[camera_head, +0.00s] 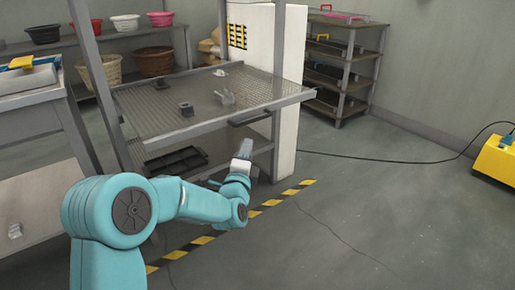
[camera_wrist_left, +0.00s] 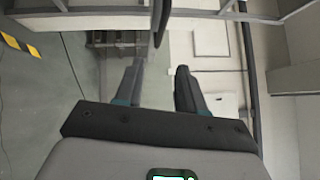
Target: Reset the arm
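My left arm, teal, comes in from the lower left in the head view. Its gripper (camera_head: 243,152) is in front of the metal rack, below the level of the perforated upper shelf (camera_head: 150,120). In the left wrist view the two dark fingers of the left gripper (camera_wrist_left: 158,68) stand apart with nothing between them. The left gripper is open and empty. My right arm and gripper are in neither view.
Small grey parts (camera_head: 187,109) sit on the perforated shelf. A black tray (camera_head: 176,160) lies on the lower shelf. A yellow machine (camera_head: 495,160) with a black cable stands at right. A shelf unit (camera_head: 345,70) stands behind. The floor at right is mostly clear.

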